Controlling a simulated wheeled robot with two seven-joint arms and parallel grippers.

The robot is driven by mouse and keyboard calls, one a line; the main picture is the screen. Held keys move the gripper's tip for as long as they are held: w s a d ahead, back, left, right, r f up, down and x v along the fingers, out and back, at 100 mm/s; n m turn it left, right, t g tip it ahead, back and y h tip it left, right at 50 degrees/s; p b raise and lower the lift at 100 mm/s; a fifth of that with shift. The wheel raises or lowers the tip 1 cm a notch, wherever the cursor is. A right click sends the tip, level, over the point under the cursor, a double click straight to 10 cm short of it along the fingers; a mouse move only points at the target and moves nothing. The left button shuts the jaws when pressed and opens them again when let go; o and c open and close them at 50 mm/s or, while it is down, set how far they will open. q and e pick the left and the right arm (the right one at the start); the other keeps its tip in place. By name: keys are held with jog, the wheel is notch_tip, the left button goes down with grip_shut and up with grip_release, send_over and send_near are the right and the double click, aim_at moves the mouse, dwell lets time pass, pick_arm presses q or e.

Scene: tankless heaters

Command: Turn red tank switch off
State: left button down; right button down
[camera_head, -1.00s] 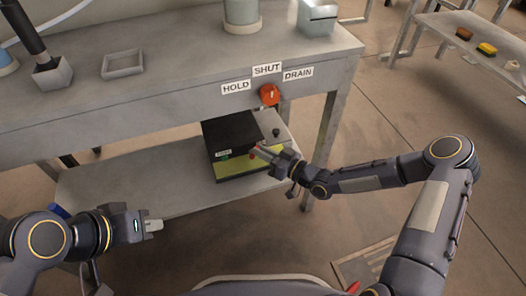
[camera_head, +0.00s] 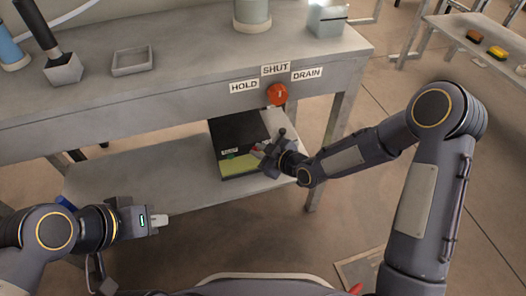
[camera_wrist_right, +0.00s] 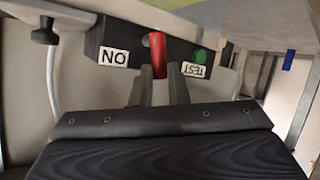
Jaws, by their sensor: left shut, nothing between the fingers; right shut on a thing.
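The red switch lever (camera_wrist_right: 158,55) stands on the front of a dark box (camera_head: 238,128) on the lower shelf. In the right wrist view, an upside-down label (camera_wrist_right: 114,57) that reads ON is left of the lever, and a green button (camera_wrist_right: 200,55) with a TEST label is to its right. My right gripper (camera_wrist_right: 158,92) is shut on the lever, one finger on each side. In the head view the right gripper (camera_head: 262,150) hides most of the lever. My left gripper (camera_head: 161,220) is shut and empty, in front of the shelf at the lower left.
The grey workbench (camera_head: 180,85) overhangs the box. An orange-red knob (camera_head: 277,94) sits on its front edge, below the HOLD, SHUT and DRAIN labels. A bench leg (camera_head: 335,150) stands close to my right forearm. The shelf (camera_head: 140,180) left of the box is clear.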

jog(key=shift+s+a+f+n+h+b, duration=0.15)
jog(key=shift+a+n+h+b, duration=0.25)
jog(key=shift+h, duration=0.3)
jog(key=shift+d, duration=0.1)
jog(key=c, duration=1.7)
grip_release()
jog(key=p+v, duration=0.2)
jog(key=v, duration=0.6)
